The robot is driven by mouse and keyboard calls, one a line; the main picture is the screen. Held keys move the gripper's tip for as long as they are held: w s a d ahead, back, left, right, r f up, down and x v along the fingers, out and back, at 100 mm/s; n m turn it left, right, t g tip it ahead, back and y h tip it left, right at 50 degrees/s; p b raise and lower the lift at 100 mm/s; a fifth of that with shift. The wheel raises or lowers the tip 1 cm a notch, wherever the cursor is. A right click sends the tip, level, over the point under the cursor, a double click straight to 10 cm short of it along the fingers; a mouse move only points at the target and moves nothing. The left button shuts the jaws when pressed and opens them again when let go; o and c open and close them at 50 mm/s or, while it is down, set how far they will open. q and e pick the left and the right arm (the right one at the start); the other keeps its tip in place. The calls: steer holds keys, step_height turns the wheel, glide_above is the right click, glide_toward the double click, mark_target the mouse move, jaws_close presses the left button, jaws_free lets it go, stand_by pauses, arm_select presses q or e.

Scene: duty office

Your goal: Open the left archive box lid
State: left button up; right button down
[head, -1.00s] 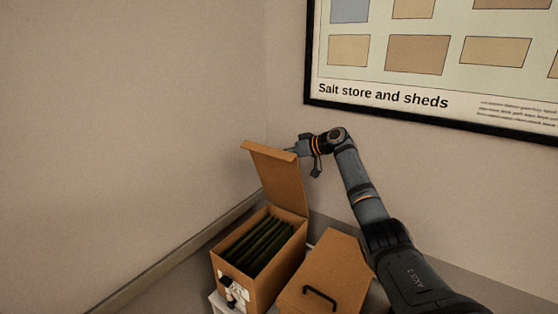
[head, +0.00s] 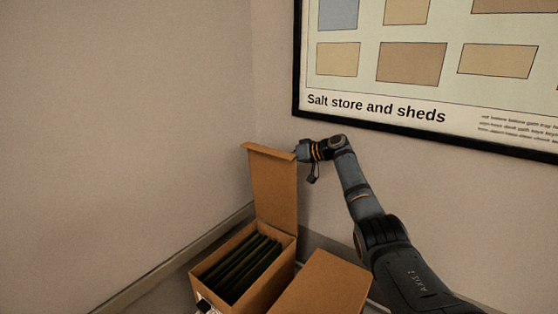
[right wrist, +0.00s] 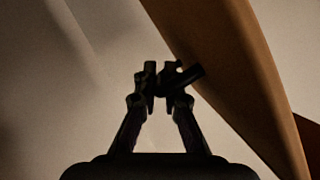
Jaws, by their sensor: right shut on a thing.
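The left archive box (head: 272,284) is brown cardboard with dark green folders (head: 240,268) inside. Its lid (head: 272,190) stands up, roughly upright, at the box's far edge, and the box is open. My right gripper (head: 300,152) is at the lid's far side, near its top right edge, with the fingers partly hidden. In the right wrist view, the gripper (right wrist: 165,82) is shut on a dark bar-like handle (right wrist: 190,76) beside the brown lid (right wrist: 225,60). Where the handle joins the lid is too dark to tell. My left gripper is not in view.
A second brown box with its lid (head: 325,285) shut stands close to the right of the open one. A wall with a skirting rail (head: 180,272) runs on the left. A framed poster (head: 430,75) hangs on the back wall.

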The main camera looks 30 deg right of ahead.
steer(key=c, duration=1.7)
jaws_free()
steer(key=shift+f, duration=0.2)
steer(key=shift+d, duration=0.1)
steer(key=v, duration=1.1)
steer(key=shift+s+d+r, duration=0.15)
steer(key=shift+s+r, duration=0.05)
steer(key=shift+s, duration=0.15)
steer(key=shift+d, duration=0.1)
